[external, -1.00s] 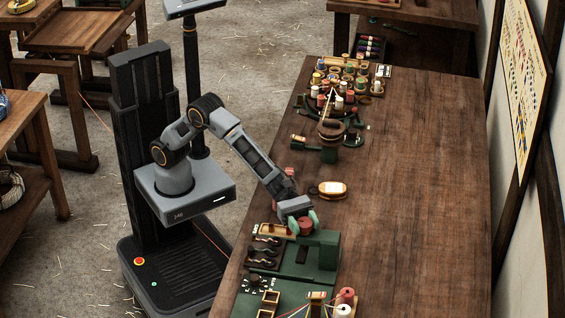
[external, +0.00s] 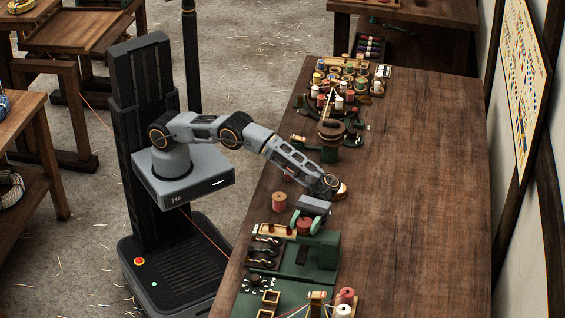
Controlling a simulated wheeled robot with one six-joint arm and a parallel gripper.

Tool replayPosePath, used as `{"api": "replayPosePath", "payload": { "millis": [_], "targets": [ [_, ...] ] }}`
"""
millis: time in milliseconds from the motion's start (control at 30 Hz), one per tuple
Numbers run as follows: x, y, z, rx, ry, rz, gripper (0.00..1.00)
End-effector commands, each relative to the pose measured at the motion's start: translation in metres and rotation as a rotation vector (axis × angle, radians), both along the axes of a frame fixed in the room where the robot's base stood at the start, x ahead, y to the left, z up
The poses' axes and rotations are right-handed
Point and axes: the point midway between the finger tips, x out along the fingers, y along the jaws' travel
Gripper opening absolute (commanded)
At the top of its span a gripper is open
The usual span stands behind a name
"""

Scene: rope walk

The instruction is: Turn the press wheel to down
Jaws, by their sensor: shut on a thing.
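The green press (external: 325,250) stands near the front left of the long workbench. A reddish round part, which looks like its press wheel (external: 304,225), sits at its far side. The wrist above hides part of the wheel's top, and I cannot read the wheel's exact angle or any down mark.
A red spool (external: 279,202) stands on the bench just left of my wrist. A tray of dark curled pieces (external: 264,250) lies left of the press. Several spools crowd the bench's far end. The bench's right side (external: 420,210) is clear.

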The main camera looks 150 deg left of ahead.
Motion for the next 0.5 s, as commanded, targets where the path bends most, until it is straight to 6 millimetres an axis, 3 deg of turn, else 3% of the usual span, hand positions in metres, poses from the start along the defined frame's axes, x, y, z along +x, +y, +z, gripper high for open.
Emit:
{"api": "replayPosePath", "payload": {
  "millis": [500],
  "targets": [
    [0.0005, -0.0002, 0.0008, -0.001, -0.003, -0.114, 0.29]
  ]
}}
